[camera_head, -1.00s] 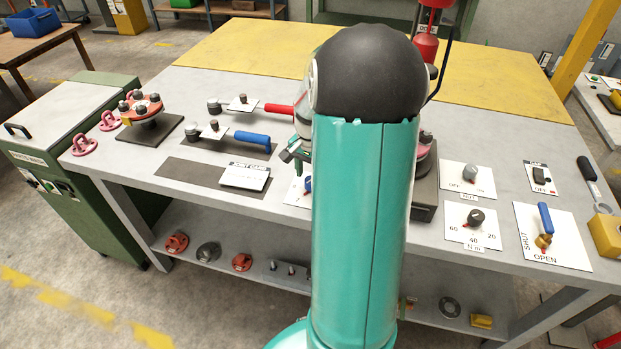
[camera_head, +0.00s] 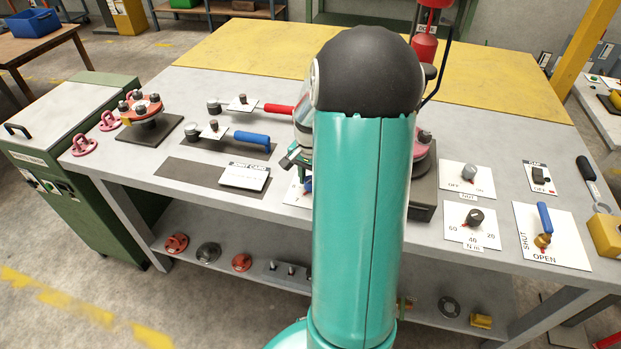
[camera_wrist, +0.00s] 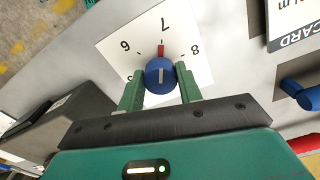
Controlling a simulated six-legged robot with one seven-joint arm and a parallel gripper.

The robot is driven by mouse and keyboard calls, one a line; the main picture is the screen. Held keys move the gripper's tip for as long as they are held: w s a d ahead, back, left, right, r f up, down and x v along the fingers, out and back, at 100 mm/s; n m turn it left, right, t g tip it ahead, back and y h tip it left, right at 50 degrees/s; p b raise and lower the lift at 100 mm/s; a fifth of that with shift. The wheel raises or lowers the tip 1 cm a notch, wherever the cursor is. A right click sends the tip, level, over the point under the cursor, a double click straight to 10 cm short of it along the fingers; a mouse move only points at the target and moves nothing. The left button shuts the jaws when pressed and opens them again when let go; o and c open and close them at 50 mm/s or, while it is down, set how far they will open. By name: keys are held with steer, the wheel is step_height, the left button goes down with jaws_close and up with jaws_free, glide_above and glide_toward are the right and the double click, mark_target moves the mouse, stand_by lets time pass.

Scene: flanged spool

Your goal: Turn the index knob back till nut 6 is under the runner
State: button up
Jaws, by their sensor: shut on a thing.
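The index knob (camera_wrist: 160,76) is blue with a white line on top and a red pointer. It stands on a white plate (camera_wrist: 190,60) marked with numbers, 6, 7 and 8 among them. The red pointer is at the 7. My gripper (camera_wrist: 160,84) is shut on the knob, one green finger on each side. In the head view only a sliver of the knob plate (camera_head: 293,196) shows past my arm. The red flanged spool (camera_head: 424,146) is mostly hidden behind my arm. A red tool (camera_head: 425,45), possibly the runner, hangs behind it; the nut under it is hidden.
A joint card (camera_head: 244,177) lies left of the knob plate. Blue-handled (camera_head: 252,139) and red-handled tools lie behind it. To the right are a nut switch (camera_head: 469,173), a torque dial (camera_head: 474,218) and a blue valve lever (camera_head: 545,218).

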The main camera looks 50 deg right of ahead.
steer(key=shift+n, duration=0.3)
steer(key=n, duration=0.5)
steer(key=shift+n, duration=0.3)
steer(key=n, duration=0.5)
steer(key=shift+s+d, duration=0.1)
steer(key=shift+n, duration=0.3)
steer(key=o, duration=1)
